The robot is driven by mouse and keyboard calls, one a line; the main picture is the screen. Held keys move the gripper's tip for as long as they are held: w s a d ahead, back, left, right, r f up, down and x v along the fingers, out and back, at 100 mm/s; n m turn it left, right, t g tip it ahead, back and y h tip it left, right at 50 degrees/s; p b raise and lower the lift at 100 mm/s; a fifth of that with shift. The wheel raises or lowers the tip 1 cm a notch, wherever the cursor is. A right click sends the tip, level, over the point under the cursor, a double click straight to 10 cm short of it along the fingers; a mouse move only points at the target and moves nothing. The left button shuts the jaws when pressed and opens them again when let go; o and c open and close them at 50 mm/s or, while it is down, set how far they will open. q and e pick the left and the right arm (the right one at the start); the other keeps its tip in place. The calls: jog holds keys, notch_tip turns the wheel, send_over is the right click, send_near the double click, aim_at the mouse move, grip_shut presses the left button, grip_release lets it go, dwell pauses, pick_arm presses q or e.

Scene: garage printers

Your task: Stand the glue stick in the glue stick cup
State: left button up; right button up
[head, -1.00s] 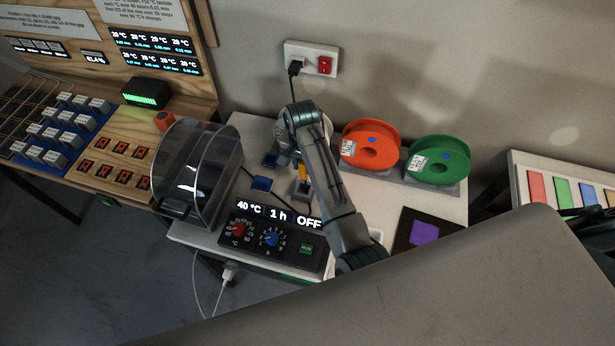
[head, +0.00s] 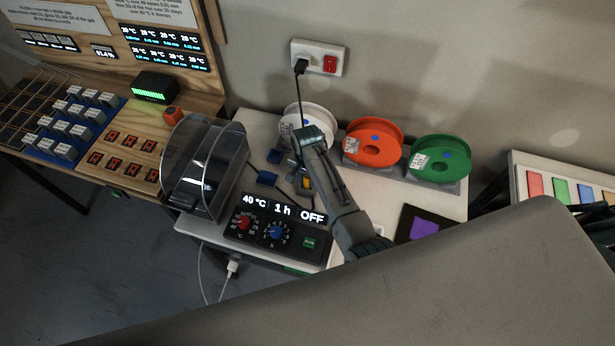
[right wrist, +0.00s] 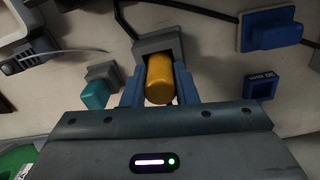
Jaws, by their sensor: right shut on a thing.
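An orange-yellow cylinder, which I take for the glue stick (right wrist: 160,80), is between the two blue fingers of my right gripper (right wrist: 158,70) in the right wrist view. Both fingers press its sides. Its far end meets a grey square block (right wrist: 157,46); I cannot tell whether it stands in that block or in front of it. In the head view the glue stick (head: 307,183) is a small orange patch below my right gripper (head: 304,178), mostly hidden by the arm. I cannot tell for sure which holder is the glue stick cup. My left gripper is out of view.
A teal piece in a grey holder (right wrist: 98,88) stands close on the left. Blue blocks (head: 267,178) lie left of the gripper. A dryer control panel (head: 275,228), a clear-lidded drum (head: 205,165) and white, orange (head: 373,145) and green (head: 440,160) spools surround it.

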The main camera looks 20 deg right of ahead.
jog(key=o, duration=1)
jog(key=shift+f, duration=0.1)
jog(key=shift+r, duration=0.2)
notch_tip(320, 180, up, 12)
jog(key=b, duration=0.2)
jog(key=shift+f, duration=0.1)
